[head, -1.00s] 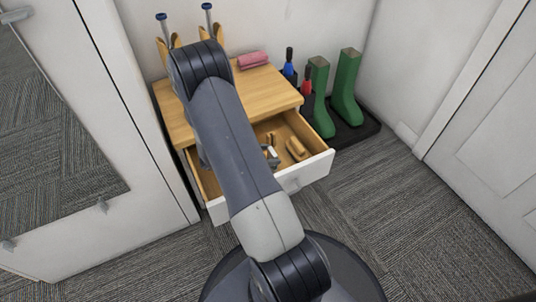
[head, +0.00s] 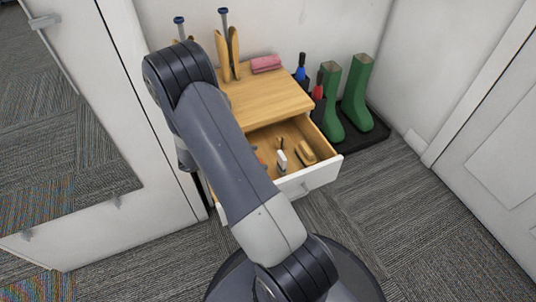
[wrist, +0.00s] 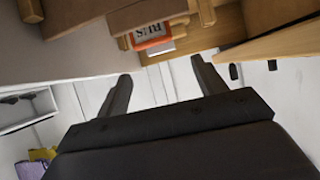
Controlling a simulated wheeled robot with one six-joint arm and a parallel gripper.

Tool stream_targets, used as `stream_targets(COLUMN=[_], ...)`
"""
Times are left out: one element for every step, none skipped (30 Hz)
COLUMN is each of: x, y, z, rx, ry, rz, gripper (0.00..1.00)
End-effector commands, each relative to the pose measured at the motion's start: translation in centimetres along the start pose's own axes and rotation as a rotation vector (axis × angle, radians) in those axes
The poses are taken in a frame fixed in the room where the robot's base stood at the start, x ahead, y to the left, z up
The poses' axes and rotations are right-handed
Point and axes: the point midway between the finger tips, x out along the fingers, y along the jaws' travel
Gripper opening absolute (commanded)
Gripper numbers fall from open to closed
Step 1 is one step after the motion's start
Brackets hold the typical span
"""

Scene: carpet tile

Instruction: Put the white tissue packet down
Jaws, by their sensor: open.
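A small white object (head: 282,160), which looks like the white tissue packet, lies in the open drawer (head: 322,175) between a brown brush-like item and the side hidden by my arm. My gripper (wrist: 161,70) shows in the wrist view with its two dark fingers spread apart and nothing between them. In the head view my arm hides the gripper, so its distance from the packet cannot be told. I cannot make out the packet clearly in the wrist view.
The brown item (head: 305,152) lies in the drawer. The wooden cabinet top (head: 265,95) holds a pink bundle (head: 266,64) and wooden shoe trees (head: 229,52). Green boots (head: 356,92) stand on a dark tray to the right. An orange-and-white box (wrist: 150,36) shows in the wrist view.

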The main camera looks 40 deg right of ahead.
Motion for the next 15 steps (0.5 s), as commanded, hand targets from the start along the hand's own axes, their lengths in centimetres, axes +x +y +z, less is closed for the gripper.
stream_targets(x=[-0.9, -1.3, -1.7, -1.9, -2.1, -2.3, -2.4, -2.5, -2.6, -2.6, -2.6, -2.6, -2.5, -2.5, -2.5], y=[-0.1, -0.1, -0.1, -0.1, -0.1, 0.0, 0.0, 0.0, 0.0, 0.0, 0.0, 0.0, 0.0, 0.0, 0.0], z=[-0.1, -0.1, -0.1, -0.1, -0.1, -0.1, 0.0, 0.0, 0.0, 0.0, 0.0, 0.0, 0.0, 0.0, 0.0], rx=[0.0, 0.001, 0.001, 0.001, 0.001, 0.001, 0.001, 0.001, 0.001, 0.001, 0.001, 0.001, 0.001, 0.001, 0.001], ry=[-0.001, 0.0, 0.0, 0.0, 0.0, -0.001, -0.001, -0.001, -0.001, 0.0, 0.0, 0.0, 0.0, 0.0, 0.0], rz=[-0.003, -0.003, -0.003, -0.002, -0.001, 0.0, 0.0, 0.0, 0.0, 0.0, 0.0, 0.0, 0.0, 0.0, 0.001], gripper=[0.66, 0.66, 0.66, 0.66, 0.66, 0.66, 0.66, 0.66, 0.66, 0.66, 0.66, 0.66, 0.66, 0.66, 0.66])
